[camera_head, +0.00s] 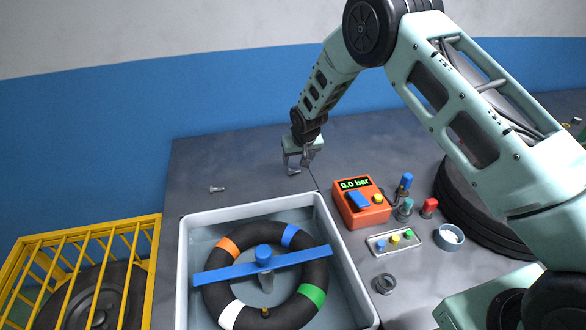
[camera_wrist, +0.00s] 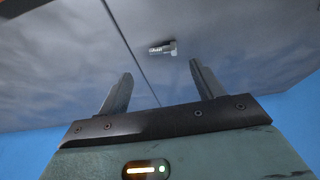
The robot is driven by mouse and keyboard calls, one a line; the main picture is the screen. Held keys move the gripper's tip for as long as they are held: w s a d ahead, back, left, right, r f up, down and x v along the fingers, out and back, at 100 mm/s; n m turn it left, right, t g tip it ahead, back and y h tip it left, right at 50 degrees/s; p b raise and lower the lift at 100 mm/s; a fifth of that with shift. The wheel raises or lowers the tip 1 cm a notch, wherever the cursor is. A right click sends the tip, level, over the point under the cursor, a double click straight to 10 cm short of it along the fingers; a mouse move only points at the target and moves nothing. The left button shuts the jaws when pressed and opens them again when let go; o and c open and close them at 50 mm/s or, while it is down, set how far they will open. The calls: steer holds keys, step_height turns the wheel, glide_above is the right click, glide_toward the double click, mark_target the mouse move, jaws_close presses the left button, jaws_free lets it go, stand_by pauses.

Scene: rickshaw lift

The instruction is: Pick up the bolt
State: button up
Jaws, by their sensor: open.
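A small grey metal bolt (camera_head: 217,188) lies on its side on the dark table, left of my gripper in the head view. My gripper (camera_head: 300,168) is open and points down over the back of the table near a seam. In the wrist view, a small threaded metal bolt (camera_wrist: 162,48) lies just right of the seam, beyond the open fingertips of my gripper (camera_wrist: 162,72). It is apart from both fingers. I cannot tell for sure whether both views show the same bolt. Nothing is visibly held.
A grey bin (camera_head: 190,255) holds a tire with coloured patches under a blue bar. An orange gauge box (camera_head: 361,203) reads 0.0 bar. A yellow cage (camera_head: 149,225) is at left.

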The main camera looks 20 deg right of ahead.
mark_target(295, 172)
steer(key=shift+a+p+x, duration=0.15)
steer(key=shift+p+x, duration=0.6)
steer(key=shift+x, duration=0.8)
steer(key=shift+a+p+x, duration=0.15)
steer(key=shift+p+x, duration=0.55)
steer(key=shift+x, duration=0.8)
steer(key=c, duration=1.1)
